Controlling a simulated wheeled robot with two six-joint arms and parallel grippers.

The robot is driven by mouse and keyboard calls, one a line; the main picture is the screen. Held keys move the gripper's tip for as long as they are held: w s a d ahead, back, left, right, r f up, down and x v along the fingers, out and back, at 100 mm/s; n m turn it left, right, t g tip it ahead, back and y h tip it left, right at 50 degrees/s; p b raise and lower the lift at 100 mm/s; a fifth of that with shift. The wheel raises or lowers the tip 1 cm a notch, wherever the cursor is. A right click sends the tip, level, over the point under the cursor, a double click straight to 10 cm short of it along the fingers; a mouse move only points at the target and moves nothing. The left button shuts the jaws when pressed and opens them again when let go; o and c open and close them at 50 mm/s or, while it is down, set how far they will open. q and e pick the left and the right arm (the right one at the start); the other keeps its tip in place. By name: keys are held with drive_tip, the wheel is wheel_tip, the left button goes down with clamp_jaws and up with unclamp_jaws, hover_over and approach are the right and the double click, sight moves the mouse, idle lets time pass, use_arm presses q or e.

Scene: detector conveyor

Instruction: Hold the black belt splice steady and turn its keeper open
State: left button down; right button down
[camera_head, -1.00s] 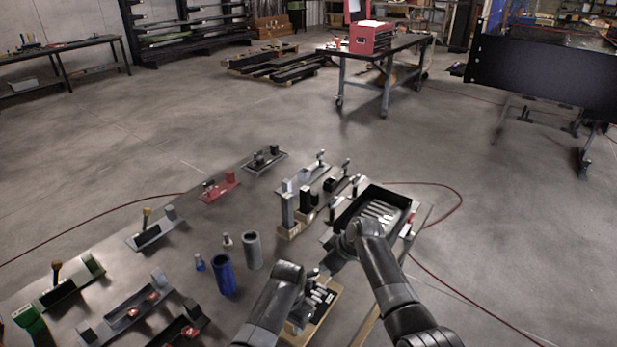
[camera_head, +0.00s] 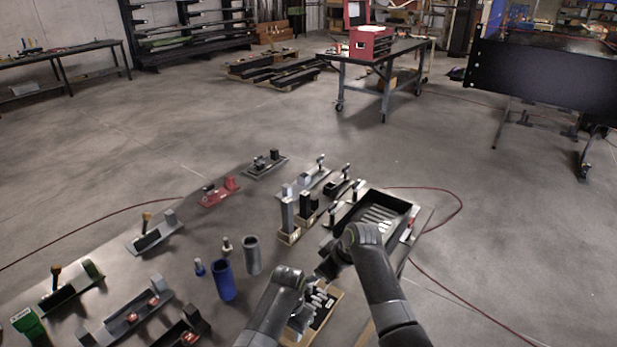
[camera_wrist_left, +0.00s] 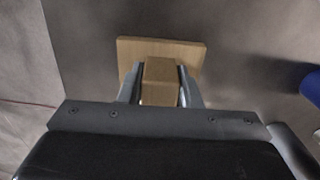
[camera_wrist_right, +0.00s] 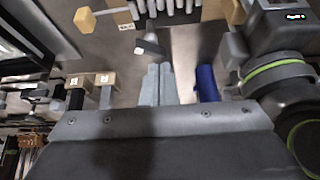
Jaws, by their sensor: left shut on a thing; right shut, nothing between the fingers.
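My left gripper (camera_head: 308,285) is shut on a tan block (camera_wrist_left: 160,75) in the left wrist view; the block stands in front of a wider tan plate (camera_wrist_left: 190,50). My right gripper (camera_head: 326,270) is close by in the head view. In the right wrist view its fingers (camera_wrist_right: 158,76) are pressed together and empty. A small dark piece with a pale tip (camera_wrist_right: 149,47) lies just beyond them, apart in the picture. I cannot tell for sure which part is the black belt splice or its keeper; the arms cover much of the area between the grippers.
A tan tray with silver pins (camera_head: 325,312) lies beside the grippers. A black bin (camera_head: 398,205) is behind the right arm. A blue cup (camera_head: 222,280) and a grey cup (camera_head: 252,255) stand to the left. Several channel fixtures fill the table's left side.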

drive_tip(key=shift+f, duration=3.15)
drive_tip(key=shift+w+a, duration=0.35)
drive_tip(key=shift+w, duration=0.15)
drive_tip(key=shift+w+d, duration=0.1)
drive_tip(key=shift+d, duration=0.1)
drive_tip(key=shift+w+d, duration=0.2)
drive_tip(key=shift+w, duration=0.1)
drive_tip(key=shift+w+d, duration=0.25)
drive_tip(key=shift+w, duration=0.15)
drive_tip(key=shift+d, duration=0.1)
drive_tip(key=shift+s+d, duration=0.15)
drive_tip(key=shift+d, duration=0.1)
wheel_tip(320, 180, up, 6)
